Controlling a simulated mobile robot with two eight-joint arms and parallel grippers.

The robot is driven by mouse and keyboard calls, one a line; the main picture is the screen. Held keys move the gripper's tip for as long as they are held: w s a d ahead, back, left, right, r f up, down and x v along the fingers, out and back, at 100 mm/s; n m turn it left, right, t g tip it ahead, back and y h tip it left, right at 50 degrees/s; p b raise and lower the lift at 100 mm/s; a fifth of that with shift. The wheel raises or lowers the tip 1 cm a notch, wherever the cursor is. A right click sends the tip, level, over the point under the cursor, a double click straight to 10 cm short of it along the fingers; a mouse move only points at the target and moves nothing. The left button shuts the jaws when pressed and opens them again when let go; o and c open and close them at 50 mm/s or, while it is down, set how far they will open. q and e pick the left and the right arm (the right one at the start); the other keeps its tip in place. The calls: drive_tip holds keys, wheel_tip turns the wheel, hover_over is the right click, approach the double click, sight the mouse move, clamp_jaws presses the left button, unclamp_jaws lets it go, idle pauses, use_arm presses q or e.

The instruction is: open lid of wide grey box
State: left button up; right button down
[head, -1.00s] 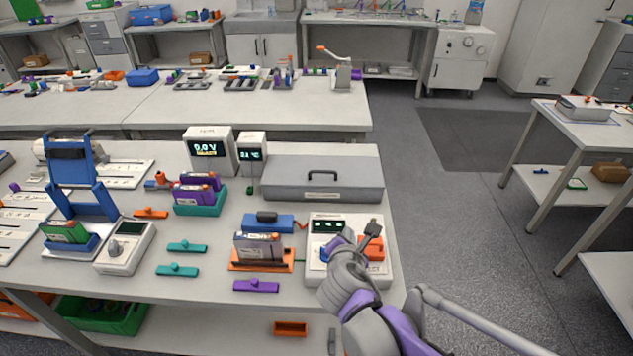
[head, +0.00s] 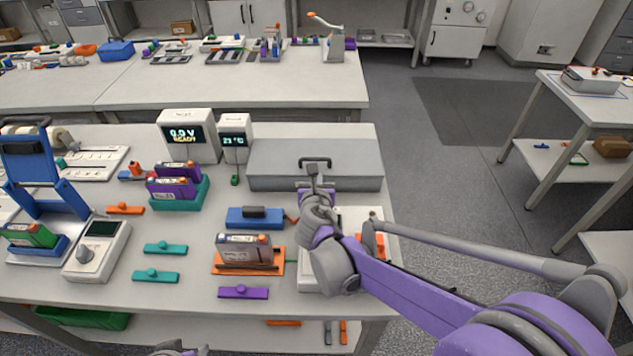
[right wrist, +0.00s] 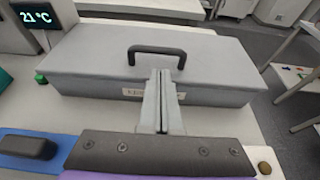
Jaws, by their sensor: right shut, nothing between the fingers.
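The wide grey box (head: 270,160) stands at the back right of the near bench with its lid down. It also fills the upper part of the right wrist view (right wrist: 90,60). A black handle (right wrist: 157,50) arches over the front half of the lid. My right gripper (head: 314,180) is in front of the box, just short of the handle. In the right wrist view its fingers (right wrist: 160,75) are together and empty, pointing at the handle. They cover part of the label on the box front. A small grey piece of my left arm may show at the bottom edge of the head view; its gripper is not visible.
Displays reading 0.0 V (head: 187,135) and 21 °C (head: 235,138) stand left of the box. A blue block (head: 255,218), a battery in an orange holder (head: 245,252) and a white device (head: 312,280) sit in front of it.

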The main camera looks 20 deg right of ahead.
drive_tip(key=shift+x, duration=1.75)
use_arm(q)
drive_tip(key=shift+r, duration=0.1)
use_arm(e)
drive_tip(key=shift+r, duration=0.2)
